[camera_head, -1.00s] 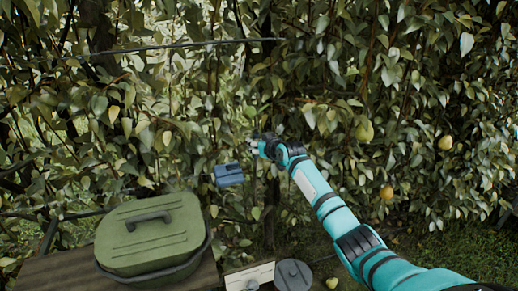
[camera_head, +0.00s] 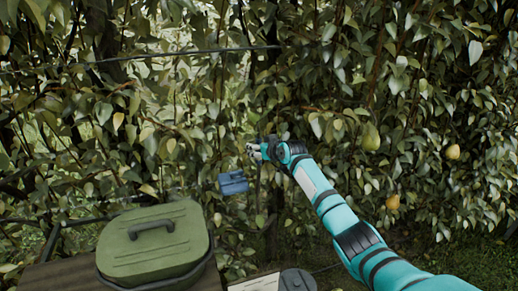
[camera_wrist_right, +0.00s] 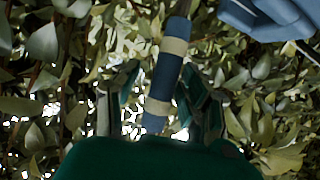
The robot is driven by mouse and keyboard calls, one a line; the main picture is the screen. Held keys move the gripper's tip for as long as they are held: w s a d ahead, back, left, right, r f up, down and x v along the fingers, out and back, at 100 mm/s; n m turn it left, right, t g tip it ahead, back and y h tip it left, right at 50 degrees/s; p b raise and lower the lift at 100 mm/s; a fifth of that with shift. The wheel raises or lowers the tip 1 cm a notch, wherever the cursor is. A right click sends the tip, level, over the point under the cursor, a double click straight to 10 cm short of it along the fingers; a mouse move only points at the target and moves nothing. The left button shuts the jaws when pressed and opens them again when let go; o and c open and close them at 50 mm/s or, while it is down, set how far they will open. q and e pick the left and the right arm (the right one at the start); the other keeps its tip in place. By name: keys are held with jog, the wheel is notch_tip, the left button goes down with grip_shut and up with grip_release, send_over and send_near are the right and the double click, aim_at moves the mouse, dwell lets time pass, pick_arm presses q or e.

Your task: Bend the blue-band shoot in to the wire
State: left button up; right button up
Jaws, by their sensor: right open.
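The blue-band shoot (camera_wrist_right: 165,75) shows in the right wrist view as an upright, slightly tilted piece with blue and cream bands. It stands between the two fingers of my right gripper (camera_wrist_right: 163,102), which is open around it; I cannot tell whether a finger touches it. In the head view my right gripper (camera_head: 255,151) is at the foliage, right of and above a blue box-like object (camera_head: 233,182). The banded shoot cannot be made out there. A dark wire (camera_head: 180,54) runs across the upper left of the hedge. My left gripper is not in view.
A green lidded box (camera_head: 155,240) stands on a wooden surface at the lower left. Dense leaves fill the background. Pears (camera_head: 370,137) hang to the right of my arm. Grass lies open at the lower right.

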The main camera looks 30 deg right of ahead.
jog(key=v, duration=1.2)
dwell(0.3)
